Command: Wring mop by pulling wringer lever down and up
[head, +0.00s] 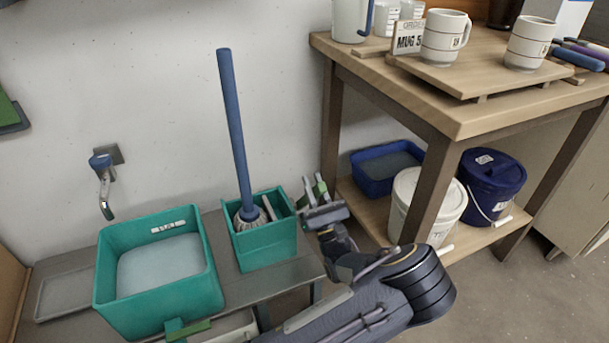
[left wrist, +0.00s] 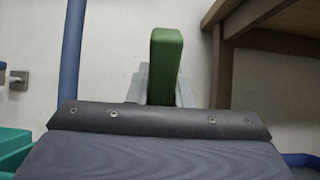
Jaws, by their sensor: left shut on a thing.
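A mop with a blue handle (head: 234,120) stands tilted in the teal wringer box (head: 266,245), its grey strands (head: 250,215) inside. My left gripper (head: 320,190) is just right of the box, shut on the green lever grip (head: 321,184). In the left wrist view the green lever grip (left wrist: 165,62) stands upright between the pale fingers (left wrist: 160,90). The mop handle (left wrist: 72,45) shows there at the left. The lever's lower end is hidden. My right gripper is not in view.
A larger teal bucket (head: 108,275) stands left of the wringer box on a low grey bench (head: 240,290). A wooden table (head: 460,118) with mugs stands at the right. A white bucket (head: 405,210) and a blue bucket (head: 490,180) are on its shelf. A tap (head: 104,180) is on the wall.

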